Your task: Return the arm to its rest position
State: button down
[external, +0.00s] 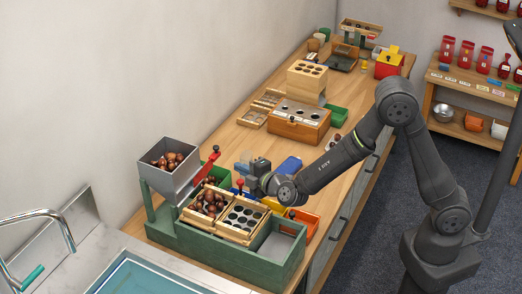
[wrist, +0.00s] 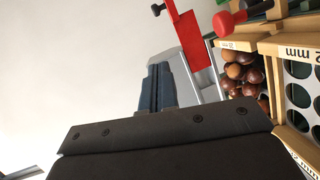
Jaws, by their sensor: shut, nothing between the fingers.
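My arm reaches in from the right in the external view, its wrist low over the back edge of the green sorting station (external: 240,258). My gripper (external: 245,162) is at the wrist's left end, beside the red lever (external: 207,168). In the wrist view my gripper (wrist: 157,85) shows as two dark blue-grey fingers close together, with nothing visible between them. The red lever also shows in the wrist view (wrist: 190,40), just above and right of the fingers.
A grey hopper (external: 168,182) of chestnuts stands left of my gripper. Wooden sieve trays (external: 241,238) sit below it, one holding chestnuts (wrist: 240,72). A blue item (external: 288,165) and a wooden box (external: 298,130) lie behind. An orange bin (external: 312,222) is close to my wrist.

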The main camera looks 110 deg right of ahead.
jog(key=w+d, duration=0.2)
jog(key=w+d+f, duration=0.1)
jog(key=w+d, duration=0.1)
jog(key=w, duration=0.1)
jog(key=w+d+f, duration=0.1)
jog(key=w+d, duration=0.2)
jog(key=shift+s+a+r, duration=0.1)
jog(key=shift+a+r, duration=0.05)
jog(key=shift+a, duration=0.65)
jog(key=shift+s+a+r, duration=0.15)
jog(key=shift+a, duration=0.65)
jog(key=shift+s+a+r, duration=0.1)
jog(key=shift+a+r, duration=0.05)
jog(key=shift+a, duration=0.65)
